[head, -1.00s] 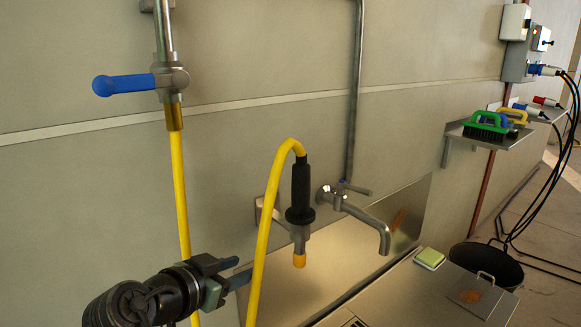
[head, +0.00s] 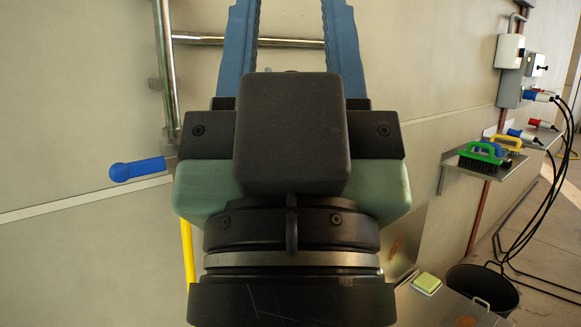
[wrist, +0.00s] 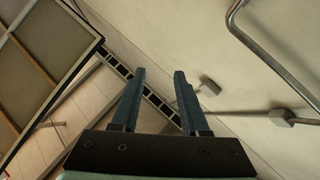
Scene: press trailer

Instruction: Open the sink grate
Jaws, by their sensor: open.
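My gripper (head: 292,35) is raised close in front of the head camera, with its two blue fingers pointing up and spread apart. Its fingers also show in the wrist view (wrist: 159,76), open with nothing between them. The sink grate is not visible in either view now. My gripper and wrist cover the middle of the head view, where the sink stood, including the tap. Only the right end of the metal sink counter (head: 440,305) shows, at the lower right.
A green-yellow sponge (head: 426,283) lies on the counter. A dark bucket (head: 483,290) stands beyond it. A wall shelf (head: 485,166) holds brushes. A blue-handled valve (head: 137,169) and yellow hose (head: 188,255) are on the left. The wrist view faces ceiling, wall and pipes (wrist: 275,65).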

